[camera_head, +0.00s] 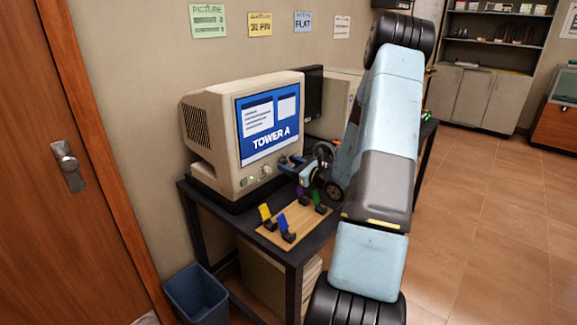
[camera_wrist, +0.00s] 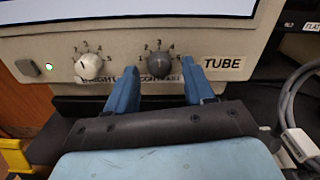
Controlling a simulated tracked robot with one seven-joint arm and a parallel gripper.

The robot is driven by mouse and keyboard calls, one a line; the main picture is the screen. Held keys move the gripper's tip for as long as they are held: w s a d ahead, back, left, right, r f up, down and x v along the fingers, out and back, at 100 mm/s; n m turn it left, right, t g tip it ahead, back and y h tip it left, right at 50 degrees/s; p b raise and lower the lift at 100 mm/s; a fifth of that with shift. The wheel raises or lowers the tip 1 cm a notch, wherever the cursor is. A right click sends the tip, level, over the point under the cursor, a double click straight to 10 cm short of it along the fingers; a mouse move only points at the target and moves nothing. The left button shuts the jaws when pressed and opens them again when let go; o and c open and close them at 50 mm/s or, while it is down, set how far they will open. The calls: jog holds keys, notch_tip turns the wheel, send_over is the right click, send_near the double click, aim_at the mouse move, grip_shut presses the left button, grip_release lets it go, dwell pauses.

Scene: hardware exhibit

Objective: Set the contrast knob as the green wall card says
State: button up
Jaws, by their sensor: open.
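The contrast knob (camera_wrist: 160,58) is dark grey, on the monitor's front panel below the screen, with numbers around it. Its label is partly covered by my gripper, and its exact setting is hard to read. My gripper (camera_wrist: 159,68) is open, with one blue finger on each side of the contrast knob; I cannot tell whether either touches it. In the head view my gripper (camera_head: 297,165) is at the monitor's lower front. The green wall card (camera_head: 208,20) is headed PICTURE and has two lines too small to read.
A lighter knob (camera_wrist: 89,66) sits left of the contrast knob, near a lit green lamp (camera_wrist: 49,67). The beige monitor (camera_head: 222,140) shows TOWER A. A wooden board (camera_head: 270,234) with coloured tabs lies in front. A blue bin (camera_head: 195,296) stands below left.

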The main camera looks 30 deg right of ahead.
jog(key=shift+w+a, duration=0.15)
jog(key=shift+w, duration=0.1)
jog(key=shift+c, duration=0.4)
